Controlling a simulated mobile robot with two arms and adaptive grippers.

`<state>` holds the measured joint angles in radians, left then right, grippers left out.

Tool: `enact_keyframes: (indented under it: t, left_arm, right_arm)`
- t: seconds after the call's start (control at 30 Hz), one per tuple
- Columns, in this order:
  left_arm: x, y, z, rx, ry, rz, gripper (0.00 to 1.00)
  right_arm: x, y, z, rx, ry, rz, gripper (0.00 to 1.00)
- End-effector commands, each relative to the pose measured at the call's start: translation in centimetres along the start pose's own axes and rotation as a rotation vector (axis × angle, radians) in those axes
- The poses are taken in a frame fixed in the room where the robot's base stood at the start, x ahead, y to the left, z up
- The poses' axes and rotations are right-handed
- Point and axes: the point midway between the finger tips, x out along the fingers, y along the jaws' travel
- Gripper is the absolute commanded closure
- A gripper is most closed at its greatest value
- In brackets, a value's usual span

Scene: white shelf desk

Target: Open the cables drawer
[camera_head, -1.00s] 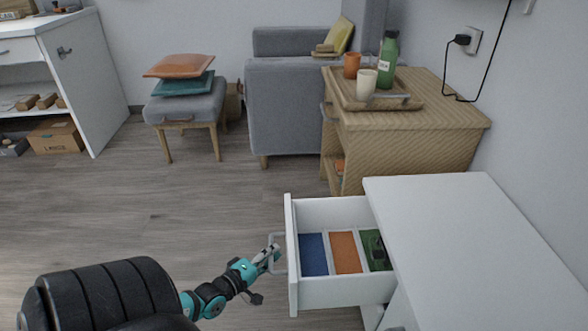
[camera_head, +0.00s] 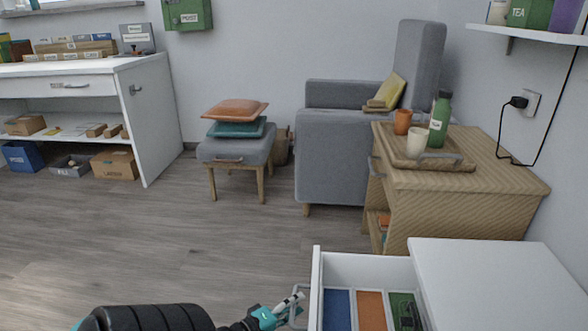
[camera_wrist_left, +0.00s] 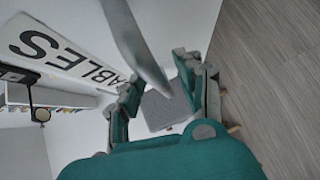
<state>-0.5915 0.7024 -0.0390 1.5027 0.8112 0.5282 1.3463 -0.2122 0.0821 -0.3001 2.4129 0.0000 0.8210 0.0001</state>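The drawer (camera_head: 366,268) of the white desk at the lower right is pulled out. It holds blue, orange and green sections; its bottom is cut off by the frame. Its white front shows large black letters "ABLES" (camera_wrist_left: 68,57) in the left wrist view. My left gripper (camera_head: 292,301) is at the grey bar handle (camera_head: 298,312) on the drawer front. In the left wrist view the handle (camera_wrist_left: 138,45) reaches down toward the gap between my spread fingers (camera_wrist_left: 163,95). Whether they touch it is unclear. My right gripper is not in view.
The white desk top (camera_head: 490,280) is bare. A wooden cabinet (camera_head: 460,205) with a tray, cups and a bottle stands behind it. A grey armchair (camera_head: 335,160) and a stool with cushions (camera_head: 237,150) stand farther back. Floor (camera_head: 130,240) at left is clear.

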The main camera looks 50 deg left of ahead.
Motion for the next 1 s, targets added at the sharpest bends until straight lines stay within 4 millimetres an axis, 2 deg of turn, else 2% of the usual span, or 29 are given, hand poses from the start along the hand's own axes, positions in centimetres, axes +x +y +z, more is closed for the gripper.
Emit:
enact_keyframes:
  t: [0.2, 0.33, 0.73, 0.9, 1.0]
  left_arm:
    - [-0.1, -0.1, 0.0, -0.002, 0.0, -0.003, 0.64]
    - [-1.1, -0.3, 0.0, -0.002, 0.0, -0.007, 0.64]
    - [-9.0, -0.2, 0.0, -0.002, -0.001, -0.008, 0.64]
    - [-11.2, -0.1, 0.0, -0.001, 0.0, -0.003, 0.64]
    - [-11.9, -0.1, 0.0, -0.001, 0.0, -0.003, 0.64]
  right_arm:
    - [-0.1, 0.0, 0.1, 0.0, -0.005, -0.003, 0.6]
    - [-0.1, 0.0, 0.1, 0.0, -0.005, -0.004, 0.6]
    - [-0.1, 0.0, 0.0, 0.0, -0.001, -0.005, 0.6]
    - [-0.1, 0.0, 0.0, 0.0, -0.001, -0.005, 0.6]
    - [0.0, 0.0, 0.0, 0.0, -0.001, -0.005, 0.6]
